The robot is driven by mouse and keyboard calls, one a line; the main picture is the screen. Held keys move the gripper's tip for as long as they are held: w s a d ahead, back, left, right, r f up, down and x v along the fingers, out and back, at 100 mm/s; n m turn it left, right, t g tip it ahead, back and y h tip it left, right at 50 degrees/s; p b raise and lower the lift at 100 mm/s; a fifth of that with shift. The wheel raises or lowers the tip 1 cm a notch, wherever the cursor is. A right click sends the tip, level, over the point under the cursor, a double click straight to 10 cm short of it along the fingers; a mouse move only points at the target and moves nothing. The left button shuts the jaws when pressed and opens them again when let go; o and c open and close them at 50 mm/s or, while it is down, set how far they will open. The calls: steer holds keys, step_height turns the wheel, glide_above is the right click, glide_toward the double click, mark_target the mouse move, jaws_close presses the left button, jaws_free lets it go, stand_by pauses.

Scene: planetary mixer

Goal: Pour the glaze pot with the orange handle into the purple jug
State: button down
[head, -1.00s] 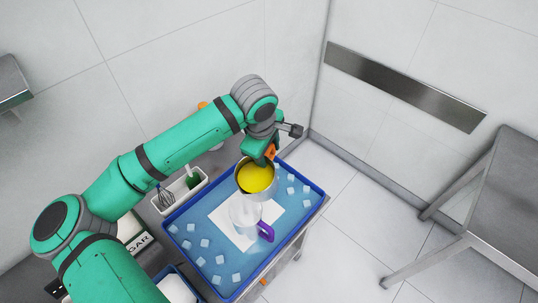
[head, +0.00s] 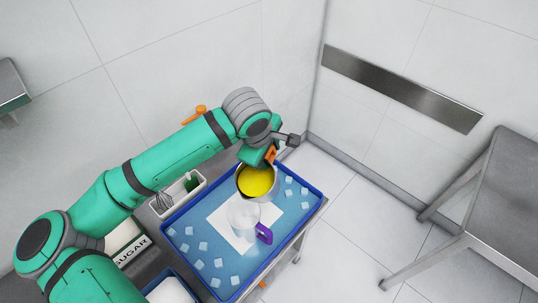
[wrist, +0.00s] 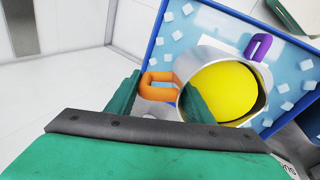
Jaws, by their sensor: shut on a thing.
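My gripper (wrist: 157,92) is shut on the orange handle (wrist: 158,86) of the glaze pot. The metal glaze pot (head: 241,188) holds yellow glaze (head: 257,181) and hangs over the blue tray, just beyond the jug. In the wrist view the yellow glaze (wrist: 224,92) sits inside the pot's rim. The clear jug (head: 243,214) with a purple handle (head: 264,233) stands on a white sheet in the tray. In the wrist view only its purple handle (wrist: 258,46) shows clearly; the pot hides most of its body.
The blue-rimmed tray (head: 322,197) holds several pale ice-like cubes around the white sheet (head: 219,226). A white caddy (head: 160,212) with a whisk stands left of it, near a sugar container (head: 128,250). A wall is behind; a metal table (head: 505,190) stands at right.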

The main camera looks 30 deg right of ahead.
steer(key=shift+r, duration=0.1)
steer(key=shift+w+a+r+t+h, duration=0.1)
steer(key=shift+a+r+t+h, duration=0.15)
steer(key=shift+r+t+h, duration=0.05)
steer(key=shift+r+h, duration=0.2)
steer(key=shift+h, duration=0.1)
steer(key=shift+a+r, duration=0.1)
steer(key=shift+s+a+r+t+h, duration=0.15)
steer(key=shift+s+r+t+h, duration=0.1)
steer(key=shift+r+t+h, duration=0.2)
steer(key=shift+w+f, duration=0.1)
stand_by(0.3)
steer(key=shift+a, duration=0.1)
